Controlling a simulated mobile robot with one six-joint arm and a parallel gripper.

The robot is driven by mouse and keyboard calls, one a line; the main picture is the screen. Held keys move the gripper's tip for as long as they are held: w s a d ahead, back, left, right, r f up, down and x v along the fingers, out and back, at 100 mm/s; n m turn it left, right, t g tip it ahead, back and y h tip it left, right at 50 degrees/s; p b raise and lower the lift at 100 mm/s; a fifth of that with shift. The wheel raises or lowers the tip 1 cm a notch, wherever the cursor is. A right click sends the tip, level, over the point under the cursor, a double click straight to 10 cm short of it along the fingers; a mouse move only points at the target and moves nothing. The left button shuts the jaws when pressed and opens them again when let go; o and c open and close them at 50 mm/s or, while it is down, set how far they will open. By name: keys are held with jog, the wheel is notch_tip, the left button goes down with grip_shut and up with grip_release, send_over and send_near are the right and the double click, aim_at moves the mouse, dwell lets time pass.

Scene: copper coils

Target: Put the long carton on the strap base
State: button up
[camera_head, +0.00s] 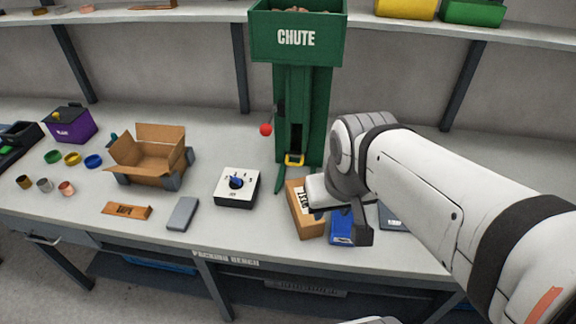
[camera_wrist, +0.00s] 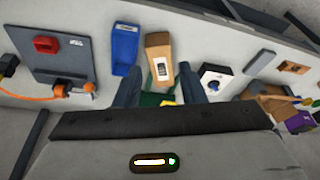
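The long carton (camera_head: 307,222) is a brown box with a white label, lying on the bench below the chute; it also shows in the wrist view (camera_wrist: 157,44). The strap base appears to be the dark grey plate (camera_wrist: 80,69) with a red block and an orange strap, at the left of the wrist view. In the head view only a bit of it (camera_head: 390,222) shows beside my arm. My gripper (camera_head: 340,222) is above the bench near the carton and blue tray, partly covering both in the head view. In the wrist view its two fingers (camera_wrist: 162,82) are apart with nothing held.
A blue tray (camera_head: 341,229) lies between the carton and the plate. The green chute (camera_head: 301,110) stands behind the carton. A white dial box (camera_head: 228,199), a grey block (camera_head: 183,213) and an open cardboard box (camera_head: 150,172) are to the left.

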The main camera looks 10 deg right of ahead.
aim_at(304, 200)
jog(key=shift+o, duration=0.2)
jog(key=shift+d, duration=0.1)
jog(key=shift+o, duration=0.8)
jog(key=shift+w+f, duration=0.1)
jog(key=shift+f, duration=0.05)
jog(key=o, duration=1)
jog(key=shift+n+t, duration=0.4)
jog(key=shift+t, duration=0.1)
jog(key=w+f+b, duration=0.4)
jog(key=w+f, duration=0.1)
jog(key=w, duration=0.1)
jog(key=w+f+b, duration=0.5)
jog(key=w+f, duration=0.1)
jog(key=w, duration=0.1)
jog(key=w+f+b, duration=0.4)
jog(key=w+f, duration=0.2)
jog(key=shift+w+d, duration=0.15)
jog(key=shift+w, duration=0.15)
jog(key=shift+c, duration=0.2)
jog(key=shift+s+x, duration=0.15)
jog(key=shift+x, duration=1.7)
jog(key=shift+s+x, duration=0.2)
jog(key=shift+x, duration=1.7)
